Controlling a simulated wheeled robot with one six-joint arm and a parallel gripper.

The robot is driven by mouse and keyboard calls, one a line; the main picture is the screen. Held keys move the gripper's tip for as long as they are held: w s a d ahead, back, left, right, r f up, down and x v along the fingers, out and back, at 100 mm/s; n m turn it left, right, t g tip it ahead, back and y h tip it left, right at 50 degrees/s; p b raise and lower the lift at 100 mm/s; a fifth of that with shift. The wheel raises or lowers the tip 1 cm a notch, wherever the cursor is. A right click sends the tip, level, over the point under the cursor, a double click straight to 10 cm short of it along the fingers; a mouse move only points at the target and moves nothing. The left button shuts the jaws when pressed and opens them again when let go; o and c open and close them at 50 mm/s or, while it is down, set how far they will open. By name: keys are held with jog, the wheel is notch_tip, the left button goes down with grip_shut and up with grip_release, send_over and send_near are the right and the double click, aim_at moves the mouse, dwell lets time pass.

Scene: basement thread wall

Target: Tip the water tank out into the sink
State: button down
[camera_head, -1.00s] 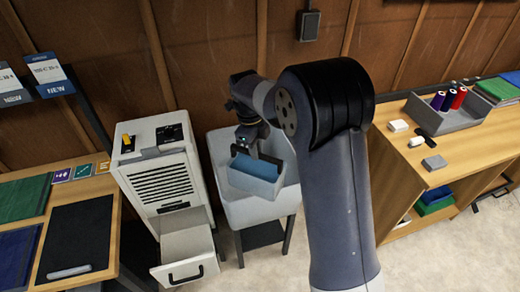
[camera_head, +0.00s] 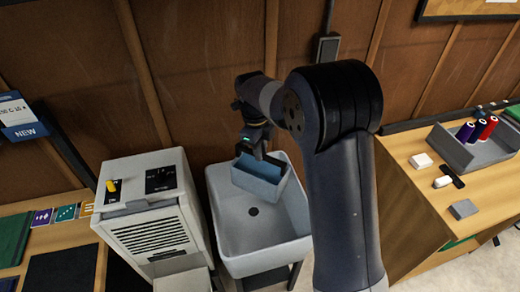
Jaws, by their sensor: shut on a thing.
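The water tank (camera_head: 257,185), a pale grey-blue open box with a blue inside, is held over the back part of the sink (camera_head: 237,249). It looks close to upright. My gripper (camera_head: 260,157) is shut on the tank's rim from above. The sink is a light grey basin on dark legs, with a dark round drain (camera_head: 253,211) showing in front of the tank. I cannot see whether water is in the tank.
A white dehumidifier-like cabinet (camera_head: 150,222) stands left of the sink. A wooden bench (camera_head: 415,205) with a grey tray of thread spools (camera_head: 475,150) is at the right. A wooden wall with a black box (camera_head: 327,47) is behind.

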aim_at(285, 178)
jog(key=shift+s+d+f+t+y, duration=0.2)
jog(key=shift+s+d+t+y, duration=0.1)
jog(key=shift+d+y, duration=0.25)
jog(key=shift+s+d+f+t+y, duration=0.3)
jog(key=shift+d+y, duration=0.15)
jog(key=shift+d, duration=0.1)
jog(key=shift+s+d+f+t+y, duration=0.15)
jog(key=shift+s+d+t+y, duration=0.15)
jog(key=shift+d+y, duration=0.25)
jog(key=shift+s+d+f+t+y, duration=0.3)
jog(key=shift+d+f+t+y, duration=0.05)
jog(key=shift+d+f+y, duration=0.25)
jog(key=shift+s+d+f+t+y, duration=0.3)
jog(key=shift+d+f+y, duration=0.2)
jog(key=shift+y, duration=0.15)
jog(key=shift+s+d+f+t+y, duration=0.3)
jog(key=shift+d+f+t+y, duration=0.05)
jog(key=shift+d+f+y, duration=0.25)
jog(key=shift+s+d+f+t+y, duration=0.2)
jog(key=shift+f+t+y, duration=0.1)
jog(key=shift+f+y, duration=0.25)
jog(key=shift+s+d+f+y+b, duration=0.15)
jog(key=shift+d+f+y+b, duration=0.2)
jog(key=shift+f+b, duration=0.6)
jog(key=shift+r+t+b, duration=0.1)
jog(key=shift+t+b, duration=0.2)
jog(key=shift+b, duration=0.45)
